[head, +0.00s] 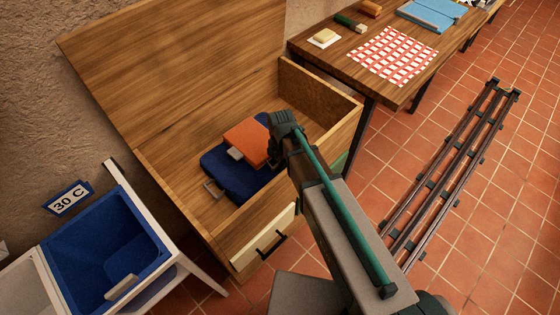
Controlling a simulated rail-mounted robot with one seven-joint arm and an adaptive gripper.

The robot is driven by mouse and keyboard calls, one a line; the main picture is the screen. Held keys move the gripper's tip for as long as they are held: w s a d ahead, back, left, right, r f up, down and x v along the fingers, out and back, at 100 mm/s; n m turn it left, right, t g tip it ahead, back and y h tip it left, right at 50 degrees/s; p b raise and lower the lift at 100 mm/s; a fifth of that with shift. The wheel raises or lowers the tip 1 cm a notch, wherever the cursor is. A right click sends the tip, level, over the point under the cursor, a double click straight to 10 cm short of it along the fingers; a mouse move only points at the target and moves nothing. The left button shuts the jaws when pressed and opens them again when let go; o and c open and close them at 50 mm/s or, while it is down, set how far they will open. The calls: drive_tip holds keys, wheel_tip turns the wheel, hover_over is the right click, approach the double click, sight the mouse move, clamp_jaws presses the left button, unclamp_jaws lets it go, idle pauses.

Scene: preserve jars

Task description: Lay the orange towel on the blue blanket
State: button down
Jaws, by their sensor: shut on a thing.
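The orange towel (246,139) is a folded block with a small pale tab on its near edge. It is inside the open wooden chest and overlaps the far part of the folded blue blanket (233,181). I cannot tell whether it rests on the blanket or is held just above it. The blanket lies in the chest, with a pale tab at its left corner. My gripper (273,155) is shut on the right edge of the towel. Its fingertips are partly hidden by its own body.
The chest's lid (175,65) stands open behind. A blue bin (85,245) with a "30 C" sign (67,198) is at the lower left. A table (335,62) with a checked cloth (392,57) is at the upper right. A rail (450,170) runs along the tiled floor.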

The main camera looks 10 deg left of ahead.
drive_tip(key=c, duration=1.2)
unclamp_jaws()
wheel_tip(320, 180, up, 12)
drive_tip(key=b, duration=0.2)
drive_tip(key=shift+d, duration=0.1)
